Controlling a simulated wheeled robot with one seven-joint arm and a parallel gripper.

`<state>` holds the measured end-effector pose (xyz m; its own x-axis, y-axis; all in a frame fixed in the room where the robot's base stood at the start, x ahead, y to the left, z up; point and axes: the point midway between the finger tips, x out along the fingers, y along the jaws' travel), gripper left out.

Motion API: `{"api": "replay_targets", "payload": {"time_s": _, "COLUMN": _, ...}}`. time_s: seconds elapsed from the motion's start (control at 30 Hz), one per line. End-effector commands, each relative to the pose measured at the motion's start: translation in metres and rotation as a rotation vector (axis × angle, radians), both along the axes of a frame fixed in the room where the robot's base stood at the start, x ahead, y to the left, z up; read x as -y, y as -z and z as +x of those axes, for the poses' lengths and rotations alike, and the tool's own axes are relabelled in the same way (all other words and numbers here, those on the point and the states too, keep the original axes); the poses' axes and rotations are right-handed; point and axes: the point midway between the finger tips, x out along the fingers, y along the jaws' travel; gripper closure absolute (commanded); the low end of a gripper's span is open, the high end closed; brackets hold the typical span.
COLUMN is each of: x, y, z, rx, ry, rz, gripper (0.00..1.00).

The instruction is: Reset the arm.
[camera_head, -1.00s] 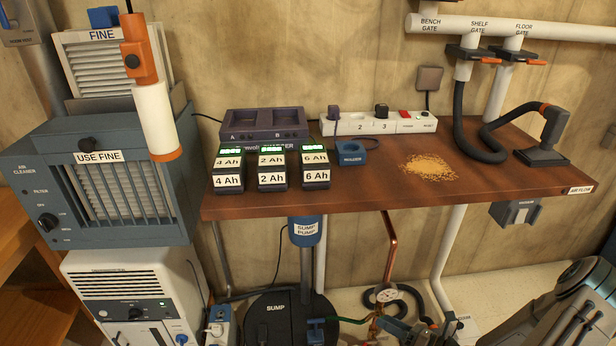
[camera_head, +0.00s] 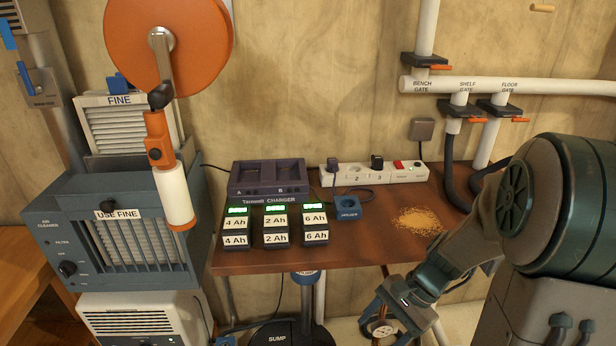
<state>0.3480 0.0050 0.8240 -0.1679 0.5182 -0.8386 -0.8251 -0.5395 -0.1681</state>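My arm fills the right side of the head view. My gripper (camera_head: 398,318) hangs low in front of the bench's front edge, pointing down.
Three labelled battery packs (camera_head: 276,232) stand before a charger (camera_head: 268,178). A power strip (camera_head: 375,173), blue holder (camera_head: 347,208) and sawdust (camera_head: 420,221) lie on the bench. White pipes (camera_head: 510,87) run upper right.

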Motion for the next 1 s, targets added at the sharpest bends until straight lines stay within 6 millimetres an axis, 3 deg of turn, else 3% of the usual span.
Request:
{"api": "replay_targets", "payload": {"time_s": 0.03, "x": -0.002, "y": -0.024, "z": -0.004, "rx": 0.053, "ry": -0.069, "rz": -0.045, "gripper": 0.37}}
{"api": "replay_targets", "payload": {"time_s": 0.5, "x": 0.001, "y": -0.159, "z": -0.042, "rx": 0.5, "ry": -0.674, "rz": -0.424, "gripper": 0.37}}
{"api": "replay_targets", "payload": {"time_s": 0.7, "x": 0.004, "y": -0.19, "z": -0.051, "rx": 0.617, "ry": -0.816, "rz": -0.519, "gripper": 0.37}}
{"api": "replay_targets", "payload": {"time_s": 1.0, "x": 0.005, "y": -0.195, "z": -0.053, "rx": 0.645, "ry": -0.853, "rz": -0.544, "gripper": 0.37}}
